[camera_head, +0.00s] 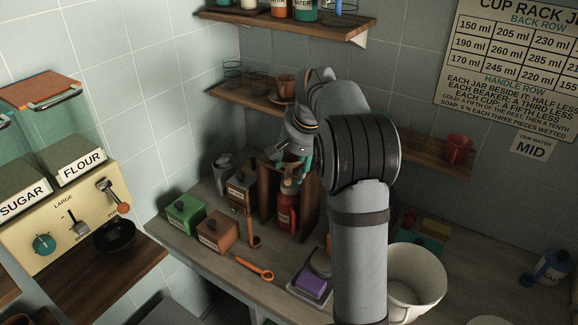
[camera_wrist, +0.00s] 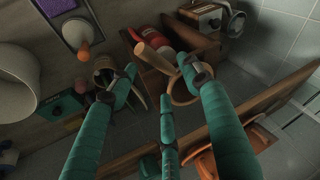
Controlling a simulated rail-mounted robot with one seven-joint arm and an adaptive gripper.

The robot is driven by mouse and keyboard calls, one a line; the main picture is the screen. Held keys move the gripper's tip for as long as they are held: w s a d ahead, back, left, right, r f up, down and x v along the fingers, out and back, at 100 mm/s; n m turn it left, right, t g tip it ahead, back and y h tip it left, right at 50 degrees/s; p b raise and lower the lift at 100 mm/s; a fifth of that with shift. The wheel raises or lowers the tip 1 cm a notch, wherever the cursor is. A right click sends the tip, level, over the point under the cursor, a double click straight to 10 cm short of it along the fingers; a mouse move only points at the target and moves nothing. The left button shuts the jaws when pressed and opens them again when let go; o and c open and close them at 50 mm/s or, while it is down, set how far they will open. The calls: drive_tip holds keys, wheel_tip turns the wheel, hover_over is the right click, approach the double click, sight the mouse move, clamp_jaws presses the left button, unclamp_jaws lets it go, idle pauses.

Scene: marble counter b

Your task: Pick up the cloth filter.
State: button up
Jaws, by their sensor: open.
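What I take to be the cloth filter shows in the wrist view as a tan wooden handle (camera_wrist: 153,57) with a round ring at its lower right end. The ring is partly hidden behind my right-hand finger. The cloth itself is hard to make out. In the head view a small tan piece (camera_head: 290,184) shows just under my fingers, at the top of the wooden stand. My gripper (camera_wrist: 158,68) is open, its teal fingers spread around the handle and ring. In the head view my gripper (camera_head: 296,152) is above the stand, partly hidden by my arm.
A red canister (camera_head: 287,212) stands in the wooden stand (camera_head: 266,190). Green (camera_head: 185,214) and brown (camera_head: 218,231) boxes, an orange spoon (camera_head: 254,268) and a purple block (camera_head: 313,284) are in front. A shelf with a cup (camera_head: 285,87) is behind. A white bucket (camera_head: 416,278) stands right.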

sight(291, 171)
drive_tip(key=shift+p+x, duration=0.65)
drive_tip(key=shift+x, duration=1.6)
drive_tip(key=shift+s+a, duration=0.15)
drive_tip(key=shift+c, duration=0.5)
clamp_jaws()
